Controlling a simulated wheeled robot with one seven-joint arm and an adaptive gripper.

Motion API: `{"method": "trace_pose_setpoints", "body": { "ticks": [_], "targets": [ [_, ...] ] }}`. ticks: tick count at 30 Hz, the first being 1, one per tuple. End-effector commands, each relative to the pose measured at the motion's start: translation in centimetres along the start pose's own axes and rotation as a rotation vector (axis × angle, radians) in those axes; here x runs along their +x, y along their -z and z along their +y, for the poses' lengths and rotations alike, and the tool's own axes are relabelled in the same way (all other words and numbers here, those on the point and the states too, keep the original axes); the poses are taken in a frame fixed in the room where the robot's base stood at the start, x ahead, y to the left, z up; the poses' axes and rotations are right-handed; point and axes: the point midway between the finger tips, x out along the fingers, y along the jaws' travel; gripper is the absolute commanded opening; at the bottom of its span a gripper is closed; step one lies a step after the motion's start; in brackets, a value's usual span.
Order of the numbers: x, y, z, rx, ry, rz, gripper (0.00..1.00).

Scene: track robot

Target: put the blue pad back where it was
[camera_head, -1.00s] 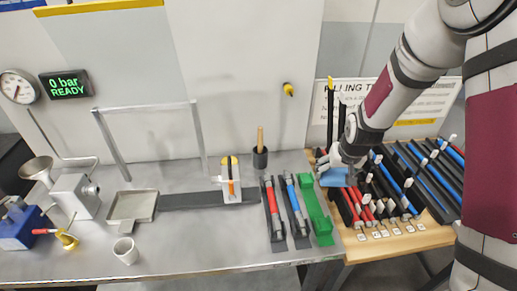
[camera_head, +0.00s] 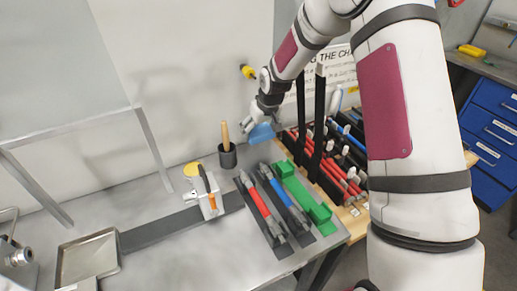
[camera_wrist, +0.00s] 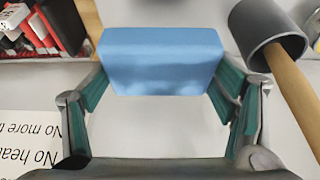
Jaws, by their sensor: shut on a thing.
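The blue pad (camera_head: 261,133) is in my gripper (camera_head: 262,122), held in the air above the back right of the steel bench in the head view. In the wrist view the pad (camera_wrist: 161,62) sits between the two green-lined fingers of my gripper (camera_wrist: 163,90), which are shut on its sides. I cannot tell where the pad was before.
A metal tray (camera_head: 118,262) and a white block with an orange handle (camera_head: 205,195) are left. A yellow knob (camera_head: 248,71) sits on the wall.

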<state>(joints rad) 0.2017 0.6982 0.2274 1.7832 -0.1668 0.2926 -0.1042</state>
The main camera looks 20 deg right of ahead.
Motion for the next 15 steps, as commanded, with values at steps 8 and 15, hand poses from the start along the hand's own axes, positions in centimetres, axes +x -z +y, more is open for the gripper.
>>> {"method": "trace_pose_setpoints", "body": {
  "ticks": [8,15],
  "targets": [
    [3.1,-1.4,-0.1,0.001,0.0,0.0,0.48],
    [5.5,-2.4,-0.1,0.001,0.001,-0.001,0.48]
  ]
}}
